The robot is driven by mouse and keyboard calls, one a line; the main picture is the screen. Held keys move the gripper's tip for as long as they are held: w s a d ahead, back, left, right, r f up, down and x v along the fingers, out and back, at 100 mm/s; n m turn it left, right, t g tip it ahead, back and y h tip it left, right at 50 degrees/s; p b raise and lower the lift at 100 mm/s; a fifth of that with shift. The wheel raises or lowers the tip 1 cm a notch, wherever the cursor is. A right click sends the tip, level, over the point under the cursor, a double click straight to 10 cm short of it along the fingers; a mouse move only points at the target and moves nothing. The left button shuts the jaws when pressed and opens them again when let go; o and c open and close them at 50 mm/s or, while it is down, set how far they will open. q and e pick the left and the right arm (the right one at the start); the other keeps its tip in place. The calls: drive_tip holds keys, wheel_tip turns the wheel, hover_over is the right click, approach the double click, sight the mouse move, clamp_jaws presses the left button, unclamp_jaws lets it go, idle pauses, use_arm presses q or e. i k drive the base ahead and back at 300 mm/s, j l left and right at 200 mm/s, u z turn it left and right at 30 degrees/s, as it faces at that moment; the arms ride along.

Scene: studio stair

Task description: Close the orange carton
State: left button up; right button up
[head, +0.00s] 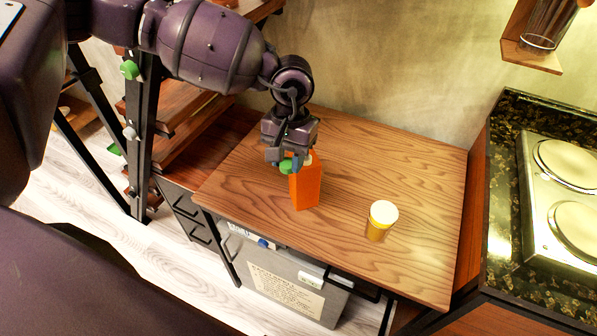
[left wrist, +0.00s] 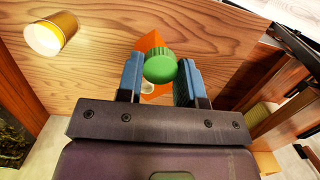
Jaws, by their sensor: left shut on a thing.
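The orange carton (head: 306,187) stands upright on the wooden table. It also shows in the left wrist view (left wrist: 150,42), partly hidden behind the cap and fingers. A green cap (head: 288,166) is held by my left gripper (head: 287,158), beside the upper part of the carton in the head view. In the left wrist view the green cap (left wrist: 160,67) sits between the blue fingertips, in front of the carton. A pale round spot, perhaps the carton's opening (left wrist: 148,88), shows below the cap, so the cap looks off it. My right gripper is not in view.
A yellow cup with a pale top (head: 381,220) stands on the wooden table (head: 410,170) to the right of the carton. A stove (head: 565,200) is at the far right. A wooden shelf with a glass (head: 548,22) hangs at the top right.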

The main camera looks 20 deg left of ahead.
sight(304, 185)
drive_tip(key=k+l+u, duration=0.2)
drive_tip(key=l+u, duration=0.2)
drive_tip(key=k+l+u, duration=0.35)
drive_tip(key=l, duration=0.15)
drive_tip(key=k+l+u, duration=0.2)
drive_tip(key=l+u, duration=0.2)
